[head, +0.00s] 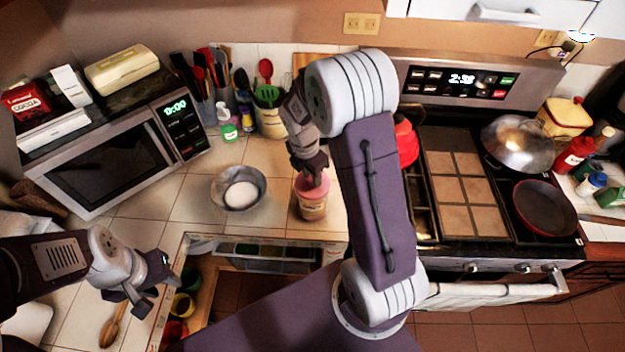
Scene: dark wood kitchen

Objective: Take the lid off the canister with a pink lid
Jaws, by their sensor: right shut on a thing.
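The canister (312,209) stands upright on the tiled counter, left of the stove. Its pink lid (311,187) sits at its top. My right gripper (310,172) comes down from above and is shut on the pink lid; its fingertips partly hide the lid's top. I cannot tell whether the lid is still seated fully on the canister. My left gripper (150,284) is low at the left, over the counter's front edge, well away from the canister. Its fingers are apart and nothing is between them.
A metal bowl with white contents (238,190) stands left of the canister. A red kettle (405,143) is close on the right, partly behind my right arm. A microwave (110,150) fills the back left. An open drawer (265,250) lies below the counter edge.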

